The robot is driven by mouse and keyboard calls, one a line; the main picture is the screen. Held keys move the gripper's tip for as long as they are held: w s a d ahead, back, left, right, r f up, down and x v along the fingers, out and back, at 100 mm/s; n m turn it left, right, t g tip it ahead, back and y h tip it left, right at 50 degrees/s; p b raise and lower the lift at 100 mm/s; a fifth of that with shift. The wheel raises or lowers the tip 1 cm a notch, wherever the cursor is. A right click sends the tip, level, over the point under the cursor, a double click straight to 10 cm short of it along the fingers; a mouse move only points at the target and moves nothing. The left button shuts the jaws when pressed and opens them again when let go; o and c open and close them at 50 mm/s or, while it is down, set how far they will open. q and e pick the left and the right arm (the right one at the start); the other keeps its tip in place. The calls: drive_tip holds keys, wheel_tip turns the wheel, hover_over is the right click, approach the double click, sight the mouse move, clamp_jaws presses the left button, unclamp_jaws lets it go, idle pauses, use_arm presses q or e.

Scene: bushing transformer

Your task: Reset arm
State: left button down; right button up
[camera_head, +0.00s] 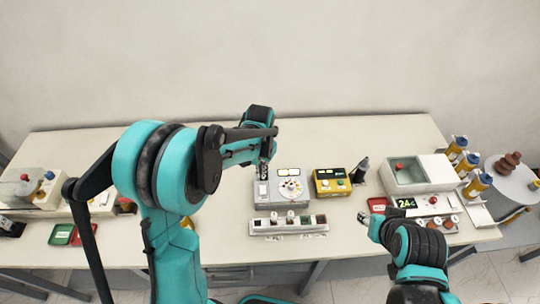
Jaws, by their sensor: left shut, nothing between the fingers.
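My left arm rises large and teal in the left half of the view and bends over the table. Its gripper (265,171) is shut and empty, pointing down just behind the left part of the grey instrument (270,200). My right arm comes in from the lower right. Its gripper (364,218) is small and hard to make out near the table's front edge, right of the terminal strip; I cannot tell whether its fingers are open.
The long pale table (330,140) carries a yellow meter (331,182), a terminal strip (288,224), a grey-white box (418,174) and a red-green tray (62,235). Yellow bottles (476,185) stand at the right. A round stand (512,182) holds a brown bushing (508,162). The table's back strip is mostly clear.

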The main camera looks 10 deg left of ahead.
use_arm(q)
drive_tip(key=s+a+f+n+t+b, duration=0.2)
drive_tip(key=s+t+b, duration=0.5)
drive_tip(key=s+b, duration=0.8)
drive_tip(key=shift+s+a+f+n+b, duration=0.2)
drive_tip(key=shift+s+a+n+b, duration=0.15)
drive_tip(key=shift+s, duration=0.65)
